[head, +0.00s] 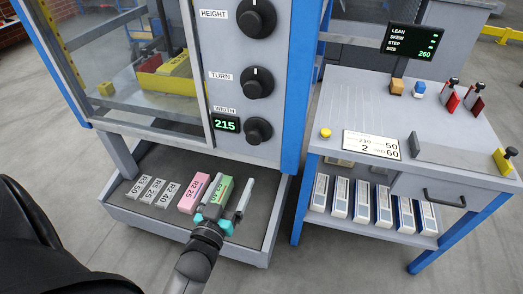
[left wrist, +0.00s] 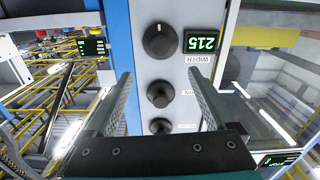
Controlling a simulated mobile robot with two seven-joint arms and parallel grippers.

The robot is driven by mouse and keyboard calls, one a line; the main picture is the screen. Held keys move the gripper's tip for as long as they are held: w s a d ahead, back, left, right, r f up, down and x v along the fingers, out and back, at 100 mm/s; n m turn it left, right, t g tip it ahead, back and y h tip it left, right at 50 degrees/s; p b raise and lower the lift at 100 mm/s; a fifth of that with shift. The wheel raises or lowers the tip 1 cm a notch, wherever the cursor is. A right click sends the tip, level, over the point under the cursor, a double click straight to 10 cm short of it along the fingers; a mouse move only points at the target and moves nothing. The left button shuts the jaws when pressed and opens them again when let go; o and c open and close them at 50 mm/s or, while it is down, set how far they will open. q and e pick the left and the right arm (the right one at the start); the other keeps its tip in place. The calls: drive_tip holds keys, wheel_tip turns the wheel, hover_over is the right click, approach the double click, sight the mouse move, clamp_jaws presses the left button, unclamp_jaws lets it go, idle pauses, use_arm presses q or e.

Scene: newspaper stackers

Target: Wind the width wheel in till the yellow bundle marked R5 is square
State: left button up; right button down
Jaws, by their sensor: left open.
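The width wheel (head: 258,131) is a round black knob on the grey panel, beside a green display (head: 226,124) reading 215. A yellow bundle (head: 165,80) lies behind the clear guard at upper left; I cannot read a mark on it or tell if it is square. My left gripper (head: 229,202) is open and empty, below the wheel and over the front tray. In the left wrist view, upside down, the width wheel (left wrist: 161,40) shows beyond the spread fingertips (left wrist: 160,82), apart from them. My right gripper is not in view.
Height (head: 256,18) and turn (head: 258,83) knobs sit above the width wheel. The front tray (head: 150,222) holds grey labelled blocks, a pink bundle (head: 194,192) and a green bundle (head: 217,188). A side bench (head: 360,100) with levers and a readout stands at right.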

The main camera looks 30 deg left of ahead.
sight(253, 139)
use_arm(q)
drive_tip(key=b+x, duration=0.3)
drive_tip(key=x, duration=1)
drive_tip(key=shift+w+a+r+b, duration=0.2)
drive_tip(key=shift+w+a+b, duration=0.05)
drive_tip(key=shift+b, duration=0.05)
drive_tip(key=shift+x, duration=0.85)
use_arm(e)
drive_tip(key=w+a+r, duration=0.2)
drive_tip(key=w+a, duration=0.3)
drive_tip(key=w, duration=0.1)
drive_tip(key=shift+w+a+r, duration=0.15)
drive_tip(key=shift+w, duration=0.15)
use_arm(q)
drive_tip(key=shift+r, duration=0.1)
drive_tip(key=c, duration=1.4)
